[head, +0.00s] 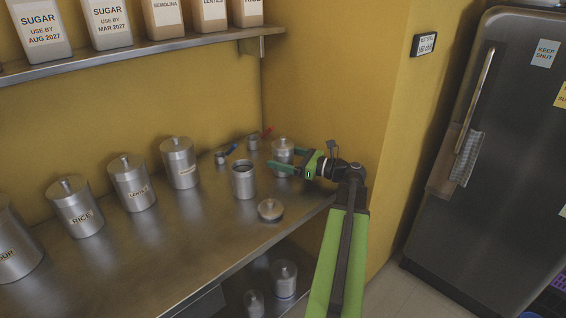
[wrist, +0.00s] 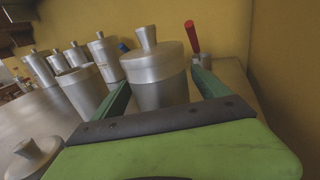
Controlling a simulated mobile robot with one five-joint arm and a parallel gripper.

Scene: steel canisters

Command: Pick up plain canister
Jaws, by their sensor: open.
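A plain steel canister (head: 283,144) with a knobbed lid stands upright at the far right end of the steel counter, with no label showing. It also stands in the middle of the wrist view (wrist: 158,68). My gripper (head: 279,160) is open, with its green fingers on either side of the canister's body, below the lid. In the wrist view the gripper (wrist: 163,88) shows both fingers apart around it. I cannot tell whether either finger touches it. The canister's lower part is hidden by my gripper in the wrist view.
An open, lidless canister (head: 244,182) stands left of my gripper, with a loose lid (head: 270,210) in front. Small blue-handled (head: 222,157) and red-handled (head: 254,142) items lie behind. Labelled canisters (head: 132,185) line the left; the yellow wall is close on the right.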

